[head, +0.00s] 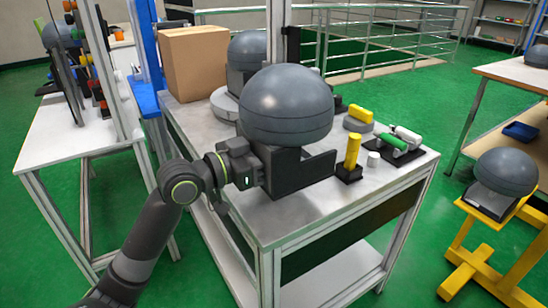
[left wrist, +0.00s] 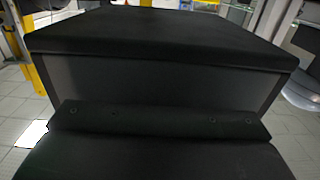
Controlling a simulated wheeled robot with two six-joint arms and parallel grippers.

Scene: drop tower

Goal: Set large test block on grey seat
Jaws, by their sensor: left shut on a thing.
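The large test block (head: 287,105) shows in the head view as a big grey ball with a band around its middle, above a dark base. My left gripper (head: 302,168) is shut on its dark base, over the near part of the metal table. I cannot tell whether the base touches the tabletop. In the left wrist view a dark block face (left wrist: 165,80) fills most of the picture, close to the jaws. A light grey round disc (head: 221,104), possibly the grey seat, is partly hidden behind the ball. My right gripper is not in view.
A cardboard box (head: 198,65) and another grey ball (head: 248,48) stand at the table's back. A yellow upright piece (head: 352,150), a white cylinder (head: 373,159) and a green cylinder (head: 391,142) are at right. Another ball (head: 506,172) rests on a yellow stand. The table's front is clear.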

